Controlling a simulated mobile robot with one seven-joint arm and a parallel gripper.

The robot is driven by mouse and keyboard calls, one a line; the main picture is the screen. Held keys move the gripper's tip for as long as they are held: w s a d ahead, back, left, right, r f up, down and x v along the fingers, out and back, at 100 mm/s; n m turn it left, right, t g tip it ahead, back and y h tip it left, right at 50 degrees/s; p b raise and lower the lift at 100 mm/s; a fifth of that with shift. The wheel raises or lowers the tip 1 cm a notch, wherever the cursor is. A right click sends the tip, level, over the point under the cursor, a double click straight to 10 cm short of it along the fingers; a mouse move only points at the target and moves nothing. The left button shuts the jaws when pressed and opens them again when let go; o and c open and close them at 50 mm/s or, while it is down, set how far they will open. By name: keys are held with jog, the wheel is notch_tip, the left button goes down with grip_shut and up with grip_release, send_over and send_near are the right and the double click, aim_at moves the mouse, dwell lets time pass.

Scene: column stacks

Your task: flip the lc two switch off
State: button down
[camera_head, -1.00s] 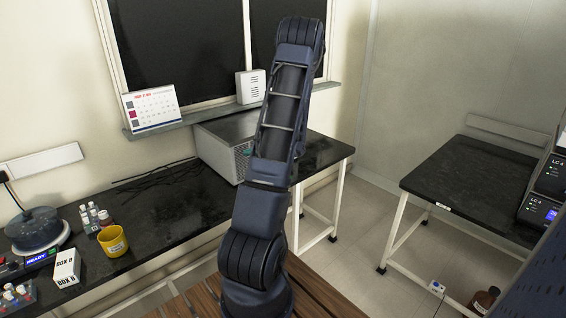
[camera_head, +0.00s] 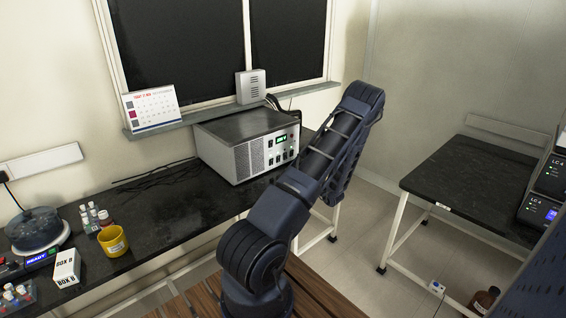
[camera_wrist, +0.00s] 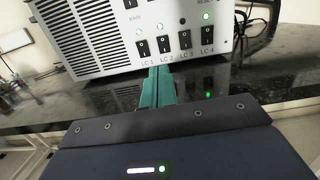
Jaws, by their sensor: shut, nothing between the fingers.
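The power unit is a grey box (camera_head: 245,150) with a front panel of switches and a lit green display. In the wrist view its panel (camera_wrist: 110,45) shows black rocker switches in a row. The LC 2 switch (camera_wrist: 164,45) is second from the left, beside the LC 1 switch (camera_wrist: 143,48) and the LC 3 switch (camera_wrist: 185,40). My gripper (camera_wrist: 160,70) has teal fingers closed together, with nothing between them. Their tips are just below the LC 2 label; I cannot tell if they touch the panel. In the head view my arm hides the gripper.
The unit stands on a black bench (camera_head: 160,215). A yellow cup (camera_head: 113,241), small bottles and a white box (camera_head: 66,267) are at the left, away from the unit. Black cables (camera_wrist: 255,22) lie at the unit's right. A second bench (camera_head: 465,185) stands at the right.

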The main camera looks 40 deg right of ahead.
aim_at(279, 157)
jog(key=shift+s+d+f, duration=0.2)
jog(key=shift+d, duration=0.05)
jog(key=w, duration=0.4)
jog(key=w+r, duration=0.1)
jog(key=w, duration=0.8)
jog(key=shift+w+r, duration=0.1)
jog(key=shift+r, duration=0.2)
jog(key=shift+w, duration=0.4)
jog(key=shift+w+a+r, duration=0.1)
jog(key=shift+w+r, duration=0.2)
jog(key=shift+w, duration=0.05)
jog(key=s+r, duration=0.1)
jog(key=s, duration=1.3)
jog(key=shift+s+r, duration=0.2)
jog(key=shift+s, duration=0.05)
